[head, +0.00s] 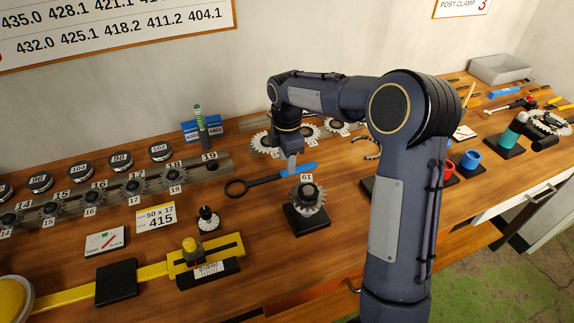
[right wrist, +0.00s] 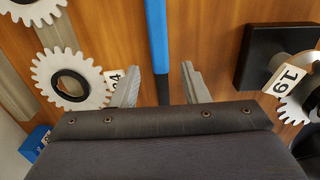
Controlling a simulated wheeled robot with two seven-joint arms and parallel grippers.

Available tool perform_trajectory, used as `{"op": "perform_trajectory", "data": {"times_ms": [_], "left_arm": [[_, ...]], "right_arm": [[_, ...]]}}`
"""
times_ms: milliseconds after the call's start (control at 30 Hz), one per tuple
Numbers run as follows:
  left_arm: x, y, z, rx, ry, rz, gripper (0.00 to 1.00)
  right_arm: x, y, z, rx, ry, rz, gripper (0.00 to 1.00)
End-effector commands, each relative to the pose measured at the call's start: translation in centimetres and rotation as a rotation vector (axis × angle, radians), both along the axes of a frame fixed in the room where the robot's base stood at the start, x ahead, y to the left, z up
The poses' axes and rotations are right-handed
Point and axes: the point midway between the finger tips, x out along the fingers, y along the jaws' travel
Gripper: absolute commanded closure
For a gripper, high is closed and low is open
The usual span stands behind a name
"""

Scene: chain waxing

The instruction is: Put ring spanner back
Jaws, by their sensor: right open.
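The ring spanner lies on the wooden bench, with its black ring (head: 235,188) at the left and its blue handle (head: 302,169) at the right. My right gripper (head: 291,168) points down over the handle. I cannot tell how far the fingertips are above the bench. My left gripper is not in view.
A rail with numbered gears (head: 100,195) runs along the left. Blue (head: 469,160) and red cups stand at the right.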

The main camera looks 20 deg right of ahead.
Motion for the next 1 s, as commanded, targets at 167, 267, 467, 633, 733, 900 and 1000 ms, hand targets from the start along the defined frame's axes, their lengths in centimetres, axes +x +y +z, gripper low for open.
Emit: {"op": "perform_trajectory", "data": {"times_ms": [167, 267, 467, 633, 733, 900, 1000], "left_arm": [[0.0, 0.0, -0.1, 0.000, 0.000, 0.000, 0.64], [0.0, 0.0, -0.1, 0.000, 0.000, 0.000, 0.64], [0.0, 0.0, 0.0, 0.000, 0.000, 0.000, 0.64], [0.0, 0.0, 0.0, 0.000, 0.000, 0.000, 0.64], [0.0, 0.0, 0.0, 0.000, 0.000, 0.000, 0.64], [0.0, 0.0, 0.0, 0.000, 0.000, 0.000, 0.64], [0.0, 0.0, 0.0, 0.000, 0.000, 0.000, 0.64]], "right_arm": [[0.1, 0.0, 4.2, 0.001, -0.005, 0.000, 0.59], [0.1, 0.0, 6.2, 0.001, -0.005, 0.001, 0.59], [0.1, 0.0, 8.6, 0.000, -0.002, 0.001, 0.59], [-1.7, -0.4, 10.2, 0.024, -0.026, -0.083, 0.59], [-5.2, -0.7, 11.6, 0.075, -0.069, -0.248, 0.59], [-13.8, -0.3, 12.7, 0.230, -0.138, -0.668, 0.59], [-18.9, 0.7, 12.0, 0.339, -0.157, -0.926, 0.59]]}}
